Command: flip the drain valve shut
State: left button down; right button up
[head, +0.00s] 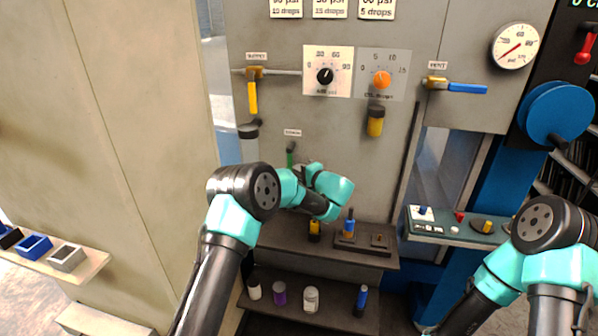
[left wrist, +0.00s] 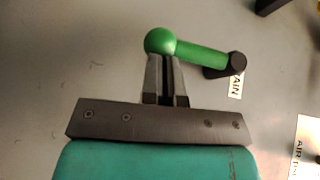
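The drain valve's green lever (head: 290,157) hangs below its small label on the grey panel, its lower end hidden behind my left gripper. In the left wrist view the lever (left wrist: 200,52) runs from a dark pivot on the right to a round green knob (left wrist: 160,41). My left gripper (left wrist: 166,62) has its two fingers close together, their tips at the knob. I cannot tell whether they touch it, and no part of the lever shows clamped between them. In the head view this gripper (head: 299,170) is largely hidden by my wrist. My right gripper is out of view.
A yellow supply lever (head: 253,97) hangs above left. A blue vent lever (head: 467,88) lies level at upper right. Black (head: 325,76) and orange (head: 382,80) knobs and a yellow-bodied cup (head: 375,121) are above. A dark shelf (head: 385,260) with small parts lies below.

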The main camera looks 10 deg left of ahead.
pick_arm(q)
jog(key=w+d+v, duration=0.1)
jog(key=w+v, duration=0.1)
jog(key=v, duration=1.1)
jog(key=shift+w+d+f, duration=0.15)
jog(key=shift+d+f, duration=0.15)
jog(key=shift+f, duration=0.15)
